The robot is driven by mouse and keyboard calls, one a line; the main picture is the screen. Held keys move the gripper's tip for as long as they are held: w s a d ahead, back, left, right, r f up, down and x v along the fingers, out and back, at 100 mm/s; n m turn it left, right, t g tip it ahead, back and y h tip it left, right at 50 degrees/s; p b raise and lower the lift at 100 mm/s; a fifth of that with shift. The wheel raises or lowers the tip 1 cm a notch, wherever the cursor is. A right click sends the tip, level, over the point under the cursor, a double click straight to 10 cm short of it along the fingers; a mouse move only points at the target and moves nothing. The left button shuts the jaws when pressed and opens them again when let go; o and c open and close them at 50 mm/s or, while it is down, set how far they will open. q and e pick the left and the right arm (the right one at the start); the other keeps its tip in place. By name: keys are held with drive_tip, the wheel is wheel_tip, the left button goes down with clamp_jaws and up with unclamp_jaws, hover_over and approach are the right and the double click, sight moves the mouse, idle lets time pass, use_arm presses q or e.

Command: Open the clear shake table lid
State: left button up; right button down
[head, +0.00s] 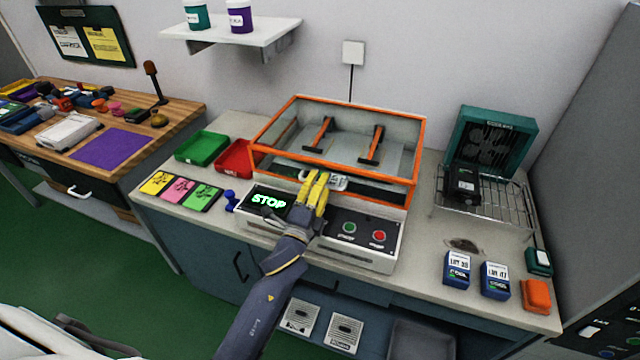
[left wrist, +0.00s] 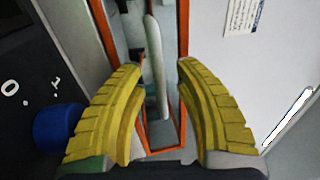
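The clear shake table lid (head: 398,190) has an orange frame and lies down over the shake table (head: 372,252), a white box with a control panel. A pale handle (head: 338,183) is on the lid's front side. My left gripper (head: 320,180) has yellow fingers and is at this handle. In the left wrist view my fingers (left wrist: 160,105) stand apart, open, with the pale handle bar (left wrist: 153,60) beyond and between them. I cannot tell whether they touch it. The fingers partly hide the handle in the head view. My right gripper is not in view.
The panel has a lit STOP display (head: 268,201), a green button (head: 349,228) and a red button (head: 379,236). Red (head: 236,160) and green (head: 201,147) trays stand left. A wire rack (head: 487,203) with a teal unit (head: 492,138) stands right. A shelf (head: 232,38) is above.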

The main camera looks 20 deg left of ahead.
use_arm(q)
clamp_jaws()
idle(0.4)
